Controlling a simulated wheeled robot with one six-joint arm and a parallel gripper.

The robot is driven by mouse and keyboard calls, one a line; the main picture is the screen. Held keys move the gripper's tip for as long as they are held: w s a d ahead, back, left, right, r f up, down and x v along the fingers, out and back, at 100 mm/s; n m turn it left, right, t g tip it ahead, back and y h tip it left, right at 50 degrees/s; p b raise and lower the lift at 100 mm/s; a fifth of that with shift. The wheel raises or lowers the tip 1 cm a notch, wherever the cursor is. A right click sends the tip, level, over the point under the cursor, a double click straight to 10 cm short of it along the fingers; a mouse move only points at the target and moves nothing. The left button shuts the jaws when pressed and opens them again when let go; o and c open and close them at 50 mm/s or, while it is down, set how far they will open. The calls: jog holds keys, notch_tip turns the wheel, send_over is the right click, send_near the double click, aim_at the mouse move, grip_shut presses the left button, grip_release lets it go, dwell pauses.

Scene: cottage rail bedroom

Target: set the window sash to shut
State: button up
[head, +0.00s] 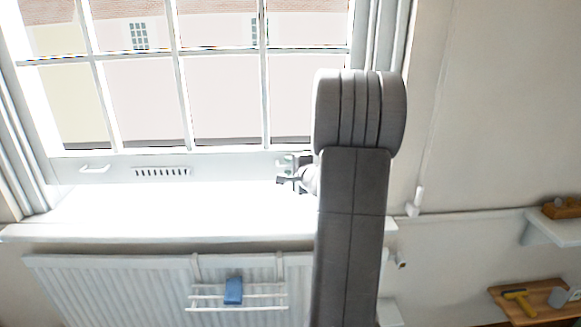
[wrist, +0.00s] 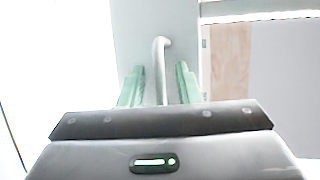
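The white window sash (head: 225,165) is in the head view, its bottom rail low, just above the bright sill. Glare hides whether there is a gap under the rail. A pull handle (head: 95,168) is on the rail's left part. My gripper (head: 285,175) is at the rail's right part, partly hidden by my arm. In the wrist view, a white sash handle (wrist: 161,70) stands between the two green fingers of my gripper (wrist: 160,85). The fingers are open, with a gap on each side of the handle.
The white sill (head: 150,215) juts out below the sash, above a radiator (head: 130,285) with a small rack (head: 260,295) and blue cloth (head: 233,291). A wooden shelf (head: 500,300) with a yellow hammer (head: 520,300) is at lower right. The wall right of the window is mostly bare.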

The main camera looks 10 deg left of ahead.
grip_shut()
notch_tip(320, 180, down, 9)
jog(key=b, duration=1.1)
jog(key=shift+s+f, duration=0.1)
grip_release()
jog(key=shift+r, duration=0.2)
